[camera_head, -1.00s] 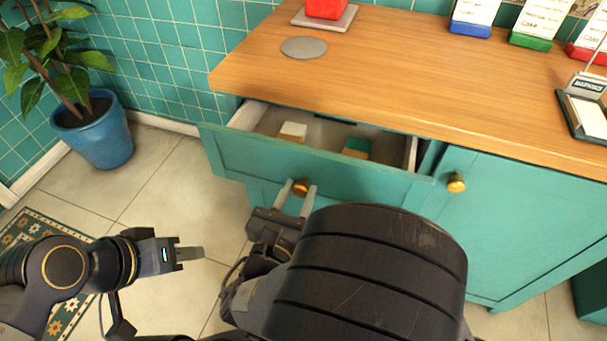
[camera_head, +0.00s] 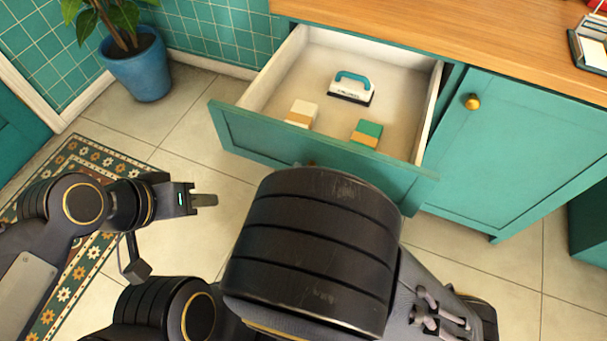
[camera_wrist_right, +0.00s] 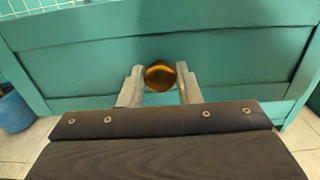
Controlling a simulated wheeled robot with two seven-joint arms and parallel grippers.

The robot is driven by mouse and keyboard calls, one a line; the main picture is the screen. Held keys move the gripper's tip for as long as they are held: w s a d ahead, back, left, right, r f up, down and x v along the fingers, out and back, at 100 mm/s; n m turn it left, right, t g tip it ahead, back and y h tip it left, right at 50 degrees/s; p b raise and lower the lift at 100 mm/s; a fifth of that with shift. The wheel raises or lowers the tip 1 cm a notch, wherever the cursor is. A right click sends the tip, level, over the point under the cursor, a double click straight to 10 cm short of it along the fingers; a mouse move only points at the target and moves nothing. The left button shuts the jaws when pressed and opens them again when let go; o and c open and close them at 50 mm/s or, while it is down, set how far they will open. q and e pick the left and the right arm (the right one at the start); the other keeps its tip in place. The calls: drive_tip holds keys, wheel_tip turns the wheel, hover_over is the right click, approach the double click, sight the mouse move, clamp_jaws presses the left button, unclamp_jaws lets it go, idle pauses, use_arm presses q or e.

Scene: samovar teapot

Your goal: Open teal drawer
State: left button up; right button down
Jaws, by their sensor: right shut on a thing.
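The teal drawer (camera_head: 262,137) stands pulled well out of the teal cabinet in the head view. Inside it lie a brush-like item with a teal handle (camera_head: 352,88), a white and tan block (camera_head: 302,113) and a green and tan block (camera_head: 367,133). In the right wrist view the drawer front (camera_wrist_right: 230,60) fills the picture. My right gripper (camera_wrist_right: 160,78) is shut on the round brass knob (camera_wrist_right: 159,77); in the head view my own arm hides the gripper. My left gripper (camera_head: 205,200) is away from the drawer, over the floor; its finger gap cannot be made out.
A wooden countertop (camera_head: 440,38) tops the cabinet. A closed cabinet door (camera_head: 520,140) with a brass knob (camera_head: 472,101) is right of the drawer. A blue plant pot (camera_head: 140,68) stands at the back left. A patterned rug (camera_head: 90,160) lies left; tiled floor is clear between.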

use_arm(q)
drive_tip(key=shift+s+a, duration=0.15)
drive_tip(key=shift+s, duration=0.2)
use_arm(e)
drive_tip(key=shift+s+a, duration=0.1)
drive_tip(key=shift+s, duration=0.25)
drive_tip(key=c, duration=1.1)
unclamp_jaws()
use_arm(q)
drive_tip(key=shift+s, duration=0.1)
use_arm(e)
drive_tip(key=shift+s, duration=0.1)
